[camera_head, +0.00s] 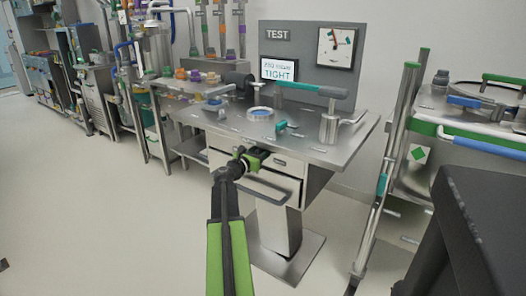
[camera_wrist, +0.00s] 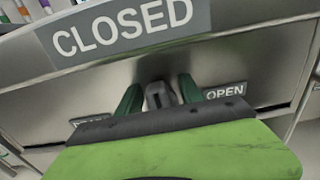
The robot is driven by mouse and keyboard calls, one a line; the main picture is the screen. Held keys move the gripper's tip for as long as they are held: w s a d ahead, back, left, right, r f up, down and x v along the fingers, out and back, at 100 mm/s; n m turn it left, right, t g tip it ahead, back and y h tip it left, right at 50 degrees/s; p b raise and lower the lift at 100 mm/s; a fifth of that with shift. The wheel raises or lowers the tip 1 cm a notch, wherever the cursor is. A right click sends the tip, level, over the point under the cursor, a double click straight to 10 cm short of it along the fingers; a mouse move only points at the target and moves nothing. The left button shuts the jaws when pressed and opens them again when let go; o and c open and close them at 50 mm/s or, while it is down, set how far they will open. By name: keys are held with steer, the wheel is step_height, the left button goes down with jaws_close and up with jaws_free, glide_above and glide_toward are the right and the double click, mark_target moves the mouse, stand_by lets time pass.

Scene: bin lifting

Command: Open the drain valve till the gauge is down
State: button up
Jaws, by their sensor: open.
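The gauge (camera_head: 336,47) is a square white dial on the dark TEST board; its reading is too small to tell. My gripper (camera_head: 254,157) is at the front edge of the steel bench, above the drawer. In the wrist view, my gripper's (camera_wrist: 158,94) green fingers are open on both sides of a small grey handle (camera_wrist: 160,95), apparently the drain valve. The handle sits below the bench edge, between a CLOSED label (camera_wrist: 125,27) above and an OPEN label (camera_wrist: 225,92) to the right. A label at left is partly hidden by my gripper. In the head view the handle is hidden.
The steel bench (camera_head: 340,152) carries a teal-handled lever (camera_head: 312,89), a small teal valve (camera_head: 285,127), a round blue-rimmed glass (camera_head: 260,113) and a sign reading TIGHT (camera_head: 279,70). A drawer handle (camera_head: 264,188) juts out below. Railings (camera_head: 385,170) stand at right.

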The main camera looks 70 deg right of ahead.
jaws_close()
steer(key=shift+s, duration=0.1)
steer(key=shift+m, duration=0.3)
steer(key=m, duration=0.2)
steer(key=shift+s+a+f+m, duration=0.1)
steer(key=shift+s+a+m, duration=0.1)
steer(key=shift+s+m, duration=0.15)
steer(key=m, duration=0.6)
steer(key=shift+s+a+f+b, duration=0.1)
steer(key=shift+s+f+b, duration=0.2)
steer(key=shift+s+b, duration=0.1)
steer(key=m, duration=0.5)
steer(key=shift+s+f+m+b, duration=0.1)
steer(key=shift+f+m+b, duration=0.15)
steer(key=shift+f+b, duration=0.15)
steer(key=shift+f+m, duration=0.1)
steer(key=shift+m, duration=1.4)
steer(key=shift+w, duration=0.2)
